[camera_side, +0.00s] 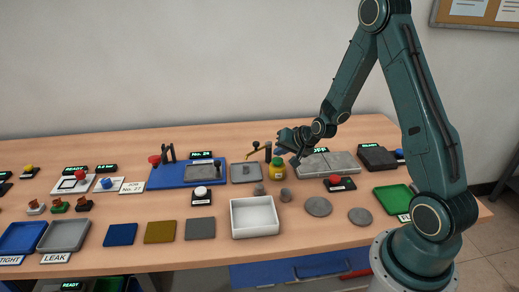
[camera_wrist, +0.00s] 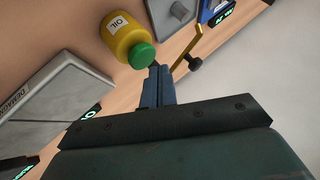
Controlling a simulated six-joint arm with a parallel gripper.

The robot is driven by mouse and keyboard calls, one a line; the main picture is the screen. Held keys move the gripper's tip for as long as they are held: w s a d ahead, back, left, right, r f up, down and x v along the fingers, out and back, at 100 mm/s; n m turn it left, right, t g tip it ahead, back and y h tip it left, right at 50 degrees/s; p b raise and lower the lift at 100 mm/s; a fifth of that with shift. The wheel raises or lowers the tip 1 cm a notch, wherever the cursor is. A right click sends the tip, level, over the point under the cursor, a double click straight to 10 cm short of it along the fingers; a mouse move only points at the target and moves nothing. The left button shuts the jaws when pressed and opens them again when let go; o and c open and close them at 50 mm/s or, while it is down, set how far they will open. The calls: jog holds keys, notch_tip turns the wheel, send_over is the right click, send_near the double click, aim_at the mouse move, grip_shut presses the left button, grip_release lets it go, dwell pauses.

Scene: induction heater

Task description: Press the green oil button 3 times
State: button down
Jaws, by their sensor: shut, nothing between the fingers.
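The oil bottle (camera_side: 276,171) is yellow with a green button on top and stands upright on the table right of the middle. In the wrist view the bottle (camera_wrist: 122,36) carries a label reading OIL, and its green button (camera_wrist: 142,56) lies just beside my fingertips. My gripper (camera_side: 284,148) is above and close to the bottle in the side view. In the wrist view my gripper (camera_wrist: 158,72) has its blue fingers together and empty. I cannot tell whether the fingertips touch the green button.
A brass lever with a black knob (camera_wrist: 194,62) is close to the fingers. A grey block device (camera_side: 328,163) stands to the right of the bottle. An open white tray (camera_side: 254,232) and small grey pieces (camera_side: 285,194) lie in front. A red button (camera_side: 335,181) is at right.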

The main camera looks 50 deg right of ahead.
aim_at(280, 161)
jog(key=shift+f, duration=0.9)
dwell(1.1)
jog(key=shift+r, duration=0.9)
dwell(0.4)
jog(key=shift+r, duration=2.5)
